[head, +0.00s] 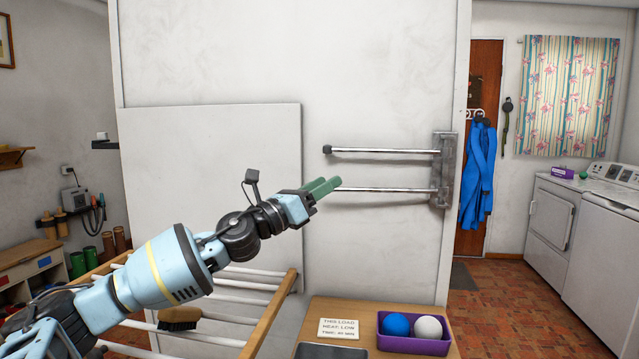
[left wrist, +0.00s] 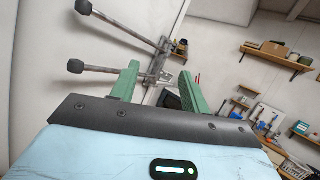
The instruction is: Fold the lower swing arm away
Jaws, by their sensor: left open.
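A metal wall bracket (head: 443,170) on the white panel carries two chrome swing arms, both sticking out to the left. The upper swing arm (head: 385,152) ends in a black knob. The lower swing arm (head: 390,190) runs roughly parallel below it; my left gripper hides its end in the head view. In the left wrist view the lower arm's black knob (left wrist: 75,66) shows left of the fingers, and its rod passes behind the left finger. My left gripper (head: 328,186) has green fingers, open and empty (left wrist: 158,74); contact with the rod cannot be told.
A wooden drying rack (head: 270,316) stands below my left arm. A small table holds a purple tray (head: 412,345) with a blue and a white ball, and a sign (head: 340,328). A blue cloth (head: 479,172) hangs right of the bracket. The panel below the swing arms is clear.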

